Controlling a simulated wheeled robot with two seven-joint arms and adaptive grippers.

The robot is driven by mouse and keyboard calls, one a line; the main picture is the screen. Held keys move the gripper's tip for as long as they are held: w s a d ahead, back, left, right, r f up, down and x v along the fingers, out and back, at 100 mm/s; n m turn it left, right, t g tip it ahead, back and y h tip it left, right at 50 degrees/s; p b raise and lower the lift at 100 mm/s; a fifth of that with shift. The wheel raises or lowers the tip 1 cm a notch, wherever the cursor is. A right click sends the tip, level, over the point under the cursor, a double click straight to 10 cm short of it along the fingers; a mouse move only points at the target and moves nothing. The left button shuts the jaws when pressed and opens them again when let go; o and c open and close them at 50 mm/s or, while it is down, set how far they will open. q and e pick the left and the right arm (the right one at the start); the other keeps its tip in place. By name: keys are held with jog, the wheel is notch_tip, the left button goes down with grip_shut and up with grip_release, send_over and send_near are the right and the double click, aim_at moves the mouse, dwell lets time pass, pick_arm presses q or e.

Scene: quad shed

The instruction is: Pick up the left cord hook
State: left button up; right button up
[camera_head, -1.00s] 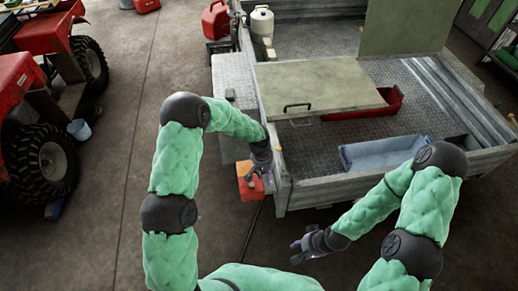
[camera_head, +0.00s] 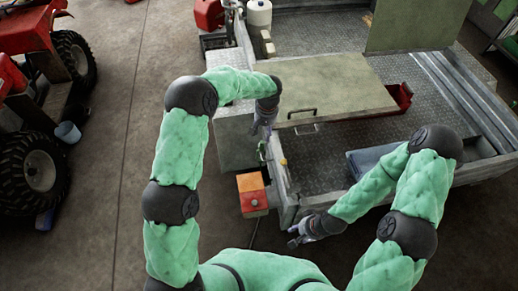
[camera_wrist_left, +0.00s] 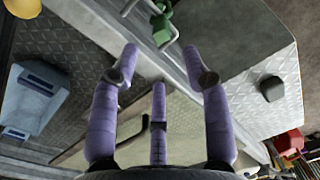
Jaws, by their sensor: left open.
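A small green piece (camera_wrist_left: 161,26) with pale bent wire around it, which looks like the cord hook, is on the trailer's side wall at the top of the left wrist view. In the head view a small green spot (camera_head: 262,151) shows on the near left wall. My left gripper (camera_head: 262,131) is just above it in the picture. Its purple fingers (camera_wrist_left: 165,75) are spread and empty, with the green piece beyond their tips and apart from them. My right gripper (camera_head: 293,236) is low, in front of the trailer; its finger opening is unclear.
The metal trailer (camera_head: 350,132) holds a board (camera_head: 325,88), a blue bin (camera_head: 366,160) partly behind my right arm, and a red tray (camera_head: 402,97). An orange-red box (camera_head: 252,194) is by its near left corner.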

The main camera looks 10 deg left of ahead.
aim_at(262, 146)
pick_arm(q)
jog(key=shift+w+f, duration=0.1)
jog(key=shift+f, duration=0.45)
notch_tip(262, 146, down, 4)
jog(key=shift+a+f+b, duration=0.15)
jog(key=shift+b, duration=0.7)
jog(key=shift+s+a+f+b, duration=0.15)
jog(key=shift+f+b, duration=0.45)
jog(key=shift+f, duration=0.7)
jog(key=shift+s+a+f+b, duration=0.15)
jog(key=shift+f+b, duration=0.4)
jog(key=shift+f, duration=0.75)
jog(key=shift+r, duration=0.1)
grip_shut()
